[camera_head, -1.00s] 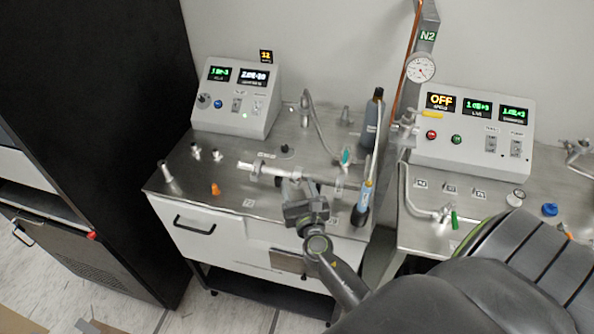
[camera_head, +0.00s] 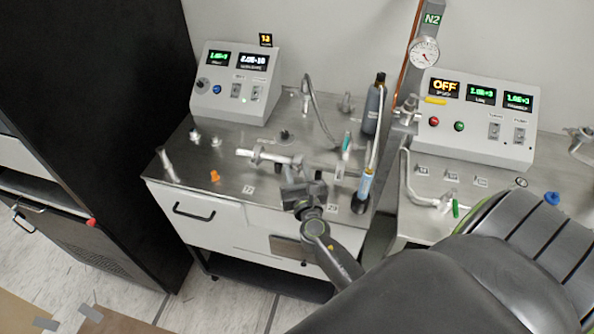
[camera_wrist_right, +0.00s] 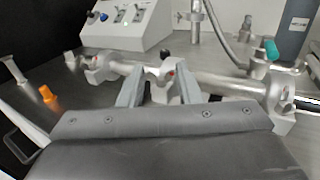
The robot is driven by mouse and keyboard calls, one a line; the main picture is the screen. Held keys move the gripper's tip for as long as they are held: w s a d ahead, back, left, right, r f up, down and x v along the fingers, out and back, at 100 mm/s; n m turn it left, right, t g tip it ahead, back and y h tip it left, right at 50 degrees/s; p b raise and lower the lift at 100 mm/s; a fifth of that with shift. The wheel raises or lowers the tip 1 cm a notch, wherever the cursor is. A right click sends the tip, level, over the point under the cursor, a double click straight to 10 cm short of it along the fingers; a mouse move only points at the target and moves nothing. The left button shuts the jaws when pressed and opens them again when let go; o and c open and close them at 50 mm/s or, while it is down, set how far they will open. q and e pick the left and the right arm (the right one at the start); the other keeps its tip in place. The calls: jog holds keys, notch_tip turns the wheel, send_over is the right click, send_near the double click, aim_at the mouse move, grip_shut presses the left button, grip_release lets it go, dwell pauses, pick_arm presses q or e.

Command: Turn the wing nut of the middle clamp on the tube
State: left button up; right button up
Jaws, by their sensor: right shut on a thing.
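A metal tube (camera_head: 328,171) lies level above the left bench, and it also crosses the right wrist view (camera_wrist_right: 225,84). Clamps sit along it: a left clamp (camera_wrist_right: 96,69), a middle clamp (camera_wrist_right: 161,73) with a small red mark, and a right clamp (camera_wrist_right: 276,91). My right gripper (camera_head: 293,168) reaches the tube from the front. In the right wrist view its two fingers (camera_wrist_right: 159,84) stand on either side of the middle clamp's near part, shut on its wing nut. The wing nut itself is mostly hidden between the fingers. My left gripper is out of view.
A control box (camera_head: 232,84) stands at the back of the left bench. An orange piece (camera_head: 214,176) and small metal fittings (camera_head: 194,136) lie left of the tube. A second control box (camera_head: 478,115) is farther right.

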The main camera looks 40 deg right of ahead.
jog(key=m+g+h, duration=0.1)
jog(key=h, duration=0.1)
jog(key=m+g+h+b, duration=0.1)
jog(key=m+h, duration=0.1)
jog(key=shift+w+a+f, duration=0.1)
jog(key=shift+w+a, duration=0.1)
jog(key=shift+a, duration=0.15)
jog(key=shift+w+a+m+g+h+b, duration=0.1)
jog(key=shift+m+g+h+b, duration=0.3)
jog(key=shift+m+g+h, duration=0.5)
jog(key=o, duration=1)
